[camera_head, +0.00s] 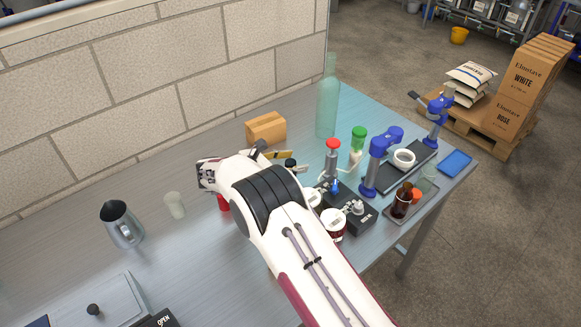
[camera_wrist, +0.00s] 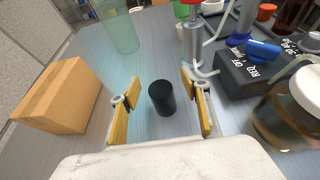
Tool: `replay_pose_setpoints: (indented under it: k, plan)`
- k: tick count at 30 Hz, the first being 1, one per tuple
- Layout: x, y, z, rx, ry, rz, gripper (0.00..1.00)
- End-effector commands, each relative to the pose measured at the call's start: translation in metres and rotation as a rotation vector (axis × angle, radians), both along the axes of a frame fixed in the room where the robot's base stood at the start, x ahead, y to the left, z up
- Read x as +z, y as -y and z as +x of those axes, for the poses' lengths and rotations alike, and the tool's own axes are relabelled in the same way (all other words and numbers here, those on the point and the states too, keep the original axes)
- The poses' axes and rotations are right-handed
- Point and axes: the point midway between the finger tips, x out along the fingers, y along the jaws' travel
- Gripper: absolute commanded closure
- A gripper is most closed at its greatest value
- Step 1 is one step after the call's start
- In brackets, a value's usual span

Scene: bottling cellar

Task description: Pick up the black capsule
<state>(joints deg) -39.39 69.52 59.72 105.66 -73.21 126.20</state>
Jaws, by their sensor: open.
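The black capsule (camera_wrist: 162,98) is a small dark cylinder standing on the metal table, between my gripper's two yellow fingers in the wrist view. My gripper (camera_wrist: 161,84) is open, with a gap on each side of the capsule; neither finger appears to touch it. In the head view, my gripper (camera_head: 277,155) shows only partly past my arm. A small dark top beside it looks like the capsule (camera_head: 290,162); its lower part is hidden there.
A cardboard box (camera_wrist: 58,91) stands left of my gripper, a green glass bottle (camera_wrist: 116,25) beyond. To the right are a black control box (camera_wrist: 253,75) and a white-lidded jar (camera_wrist: 283,112). A metal jug (camera_head: 122,224) and pale cup (camera_head: 175,205) stand farther left on the table.

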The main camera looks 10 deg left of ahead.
Motion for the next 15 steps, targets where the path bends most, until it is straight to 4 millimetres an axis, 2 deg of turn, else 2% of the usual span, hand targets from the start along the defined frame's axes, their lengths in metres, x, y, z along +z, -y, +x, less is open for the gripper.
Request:
replay_pose_setpoints:
  k: [13, 15]
  plan:
    - [0.0000, -0.0002, -0.0002, 0.000, 0.000, 0.000, 0.53]
    - [0.0001, -0.0003, -0.0003, 0.000, 0.000, 0.000, 0.65]
